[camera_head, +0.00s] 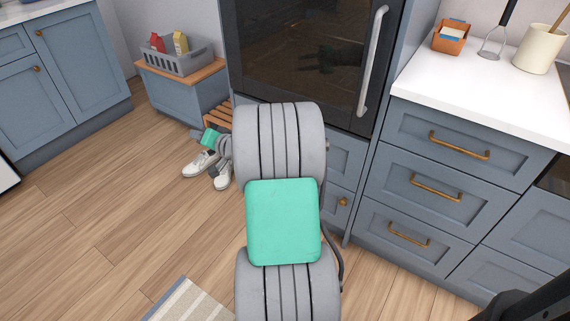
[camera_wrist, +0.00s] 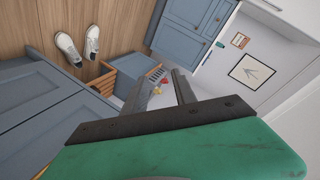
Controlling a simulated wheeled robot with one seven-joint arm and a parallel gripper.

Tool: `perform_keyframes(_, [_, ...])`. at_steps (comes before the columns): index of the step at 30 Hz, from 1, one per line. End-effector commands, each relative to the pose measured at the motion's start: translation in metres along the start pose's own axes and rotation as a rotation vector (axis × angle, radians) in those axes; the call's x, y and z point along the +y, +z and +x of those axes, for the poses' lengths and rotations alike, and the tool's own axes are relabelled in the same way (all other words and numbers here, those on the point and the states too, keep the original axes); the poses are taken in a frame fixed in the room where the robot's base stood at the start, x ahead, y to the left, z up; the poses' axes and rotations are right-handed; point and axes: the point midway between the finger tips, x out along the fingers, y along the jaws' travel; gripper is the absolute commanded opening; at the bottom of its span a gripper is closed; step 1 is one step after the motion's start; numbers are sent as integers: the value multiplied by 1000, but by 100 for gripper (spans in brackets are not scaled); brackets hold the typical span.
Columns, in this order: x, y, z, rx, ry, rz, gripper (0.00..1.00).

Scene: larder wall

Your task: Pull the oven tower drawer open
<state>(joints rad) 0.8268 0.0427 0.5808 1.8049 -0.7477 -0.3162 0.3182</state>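The oven tower has a dark glass oven door (camera_head: 305,50) with a long pale handle (camera_head: 373,62). Below it are two blue-grey fronts, an upper one (camera_head: 347,158) and a lower one (camera_head: 338,190) with a small brass knob (camera_head: 343,202). Both look shut, and my arm hides much of them. In the wrist view, blue-grey panels fill the left side; I cannot tell which fronts they are. My gripper (camera_wrist: 163,85) shows two dark fingers apart, with nothing held between them.
A low bench (camera_head: 180,90) holds a grey crate (camera_head: 180,60) with cartons. White shoes (camera_head: 199,163) lie on the floor near it. A drawer unit (camera_head: 440,185) with brass handles stands at the right. A striped rug (camera_head: 188,302) lies in front; floor at the left is clear.

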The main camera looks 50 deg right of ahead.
Motion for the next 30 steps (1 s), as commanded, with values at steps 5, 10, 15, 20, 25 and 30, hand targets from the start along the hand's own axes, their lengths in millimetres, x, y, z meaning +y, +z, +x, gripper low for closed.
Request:
perform_keyframes(5, [212, -50, -19, 465, -103, 386, 33])
perform_keyframes(10, [294, -78, -69, 720, -167, 553, 33])
perform_keyframes(15, [300, -94, -69, 755, -180, 572, 33])
perform_keyframes(20, [301, -114, -45, 751, -179, 569, 33])
perform_keyframes(25, [303, -132, -26, 750, -176, 570, 33])
perform_keyframes(30, [302, -138, -21, 752, -176, 571, 33])
